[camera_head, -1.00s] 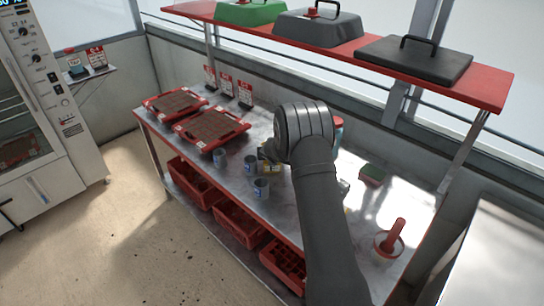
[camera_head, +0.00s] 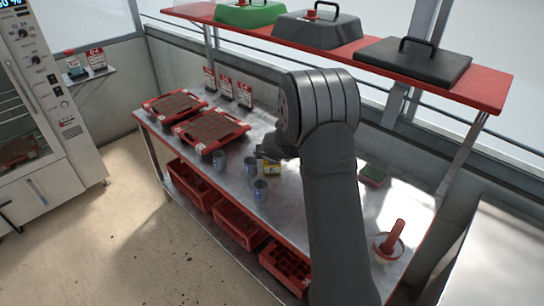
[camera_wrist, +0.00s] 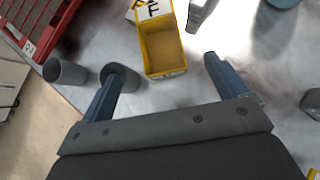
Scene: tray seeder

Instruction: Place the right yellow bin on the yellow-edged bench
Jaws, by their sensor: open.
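A yellow bin (camera_wrist: 163,52) with a white label marked F stands on the metal table, in the upper middle of the wrist view. It also shows in the head view (camera_head: 271,167), partly hidden by my gripper. My gripper (camera_wrist: 164,71) is open and empty, its two blue fingers spread, with the bin in line with the gap between them. I cannot tell how far above the bin it is. A second yellow corner (camera_wrist: 313,174) shows at the lower right edge of the wrist view; most of it is cut off. No yellow-edged bench can be made out.
Grey cups (camera_wrist: 66,72) stand close left of the bin, one beside my left finger. Red trays (camera_head: 210,130) of soil lie at the table's left. A red-handled pot (camera_head: 389,243) and a sponge (camera_head: 372,175) are right. A red shelf (camera_head: 390,50) hangs above.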

